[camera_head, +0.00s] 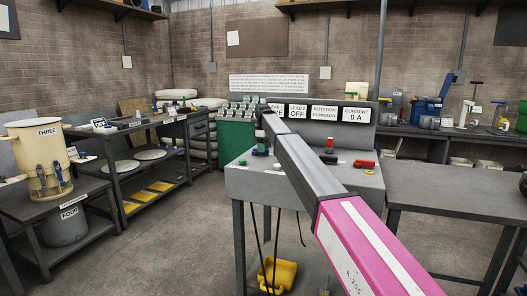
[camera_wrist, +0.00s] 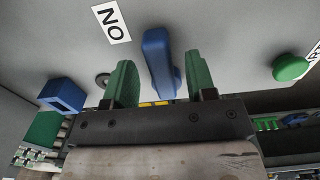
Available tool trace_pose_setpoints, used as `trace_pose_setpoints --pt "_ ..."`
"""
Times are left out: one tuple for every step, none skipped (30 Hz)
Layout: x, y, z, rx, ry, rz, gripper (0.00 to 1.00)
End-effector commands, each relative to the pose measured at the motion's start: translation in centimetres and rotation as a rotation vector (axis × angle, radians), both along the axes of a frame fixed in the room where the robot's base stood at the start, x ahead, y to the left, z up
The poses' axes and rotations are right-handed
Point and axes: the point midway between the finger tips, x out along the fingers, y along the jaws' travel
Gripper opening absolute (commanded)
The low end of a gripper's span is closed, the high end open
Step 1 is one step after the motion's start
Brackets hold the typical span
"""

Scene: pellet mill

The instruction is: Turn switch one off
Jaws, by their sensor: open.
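In the wrist view my gripper (camera_wrist: 160,62) is open, with one green finger on each side of a blue upright lever (camera_wrist: 156,45). Gaps show between the lever and both fingers, so I see no contact. A white label (camera_wrist: 110,20) near the lever reads "NO", or "ON" if seen upside down. In the head view my gripper (camera_head: 261,140) is low over the left part of the grey control console (camera_head: 295,184); my arm hides part of the console. I cannot read a number for this lever. The lead 1 sign (camera_head: 274,108) is partly covered and ends in "VE".
A green button (camera_wrist: 291,67) and a blue block-shaped part (camera_wrist: 62,95) flank the gripper. The lead 2 sign (camera_head: 297,112) reads "OFF" and the current sign (camera_head: 356,115) reads "0 A". Red parts (camera_head: 363,163) lie on the console's right. A bare table (camera_head: 455,190) stands at right.

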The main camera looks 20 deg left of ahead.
Motion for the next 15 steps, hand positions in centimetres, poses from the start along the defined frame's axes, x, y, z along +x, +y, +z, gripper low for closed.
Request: trace_pose_setpoints --pt "-0.04 -0.03 -0.7 -0.001 0.001 0.0 0.51" --pt "-0.03 -0.02 -0.97 -0.001 0.001 0.0 0.51" --pt "-0.02 -0.02 -1.23 -0.001 0.001 0.0 0.51" --pt "-0.02 -0.02 -1.36 0.0 0.001 0.0 0.51" --pt "-0.02 -0.01 -1.44 0.0 0.001 0.0 0.51" --pt "-0.01 -0.01 -1.51 0.0 0.001 0.0 0.51" --pt "0.0 0.0 -1.52 0.0 0.0 0.0 0.51" --pt "0.0 0.0 -1.52 0.0 0.0 0.0 0.51" --pt "0.01 0.0 -1.5 0.0 0.0 0.0 0.51" --pt "0.01 0.0 -1.5 0.0 0.0 0.0 0.51" --pt "0.01 0.01 -1.49 0.0 0.0 0.0 0.51" --pt "0.01 0.01 -1.49 0.0 0.0 0.0 0.51" --pt "0.01 0.01 -1.49 0.0 0.0 0.0 0.41" --pt "0.01 0.0 -1.48 0.0 0.0 0.0 0.32" --pt "0.01 0.0 -1.48 0.0 0.0 0.0 0.18"
